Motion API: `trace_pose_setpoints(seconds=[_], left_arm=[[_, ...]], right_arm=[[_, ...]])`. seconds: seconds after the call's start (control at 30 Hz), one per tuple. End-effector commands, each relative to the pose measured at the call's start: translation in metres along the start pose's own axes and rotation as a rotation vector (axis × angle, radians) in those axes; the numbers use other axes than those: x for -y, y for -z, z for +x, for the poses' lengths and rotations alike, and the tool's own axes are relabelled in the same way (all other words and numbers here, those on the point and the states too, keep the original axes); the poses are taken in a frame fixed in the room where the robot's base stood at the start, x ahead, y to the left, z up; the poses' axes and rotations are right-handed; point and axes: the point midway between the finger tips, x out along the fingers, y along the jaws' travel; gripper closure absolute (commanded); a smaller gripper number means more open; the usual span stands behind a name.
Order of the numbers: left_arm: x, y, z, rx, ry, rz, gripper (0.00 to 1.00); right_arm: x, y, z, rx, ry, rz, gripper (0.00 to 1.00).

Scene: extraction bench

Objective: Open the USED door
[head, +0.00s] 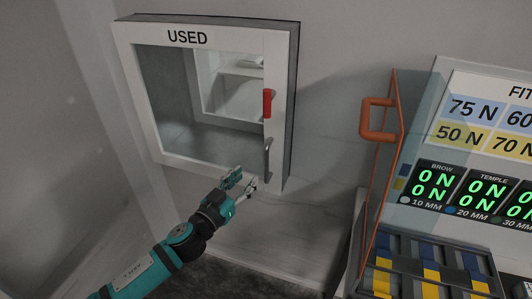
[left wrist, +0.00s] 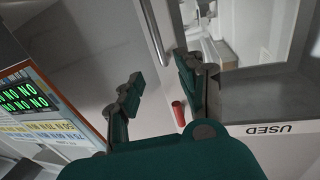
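The USED door (head: 222,169) is a white frame around a clear pane on a wall cabinet, and it looks closed. Its grey bar handle (head: 268,158) is low on the right side, below a red latch (head: 267,103). My left gripper (head: 240,184) is just left of and below the handle's lower end. In the left wrist view its fingers (left wrist: 157,82) are spread with nothing held between them. A grey bar, apparently the handle (left wrist: 153,32), shows beyond the fingertips, and the red latch (left wrist: 178,113) lies near them. My right gripper is not in view.
An orange-edged panel with an orange handle (head: 376,120) stands to the right, beside a console with green readouts (head: 436,186). A blue and yellow block rack (head: 432,268) sits below it. Bare wall (head: 325,135) lies between cabinet and panel.

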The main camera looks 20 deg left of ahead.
Motion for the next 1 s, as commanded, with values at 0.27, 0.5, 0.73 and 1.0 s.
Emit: trace_pose_setpoints(seconds=[0.27,0.5,0.73,1.0], left_arm=[[0.0,0.004,0.064,-0.001,0.001,-0.001,0.62],[0.0,0.001,0.103,-0.001,0.001,-0.001,0.62],[0.0,0.0,0.117,0.0,0.0,0.0,0.62],[0.0,0.0,0.117,0.001,0.0,-0.001,0.63]], right_arm=[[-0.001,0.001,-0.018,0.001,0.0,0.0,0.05],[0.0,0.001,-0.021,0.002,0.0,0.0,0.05],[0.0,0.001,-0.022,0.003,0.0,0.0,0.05],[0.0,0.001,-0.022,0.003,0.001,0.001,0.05]])
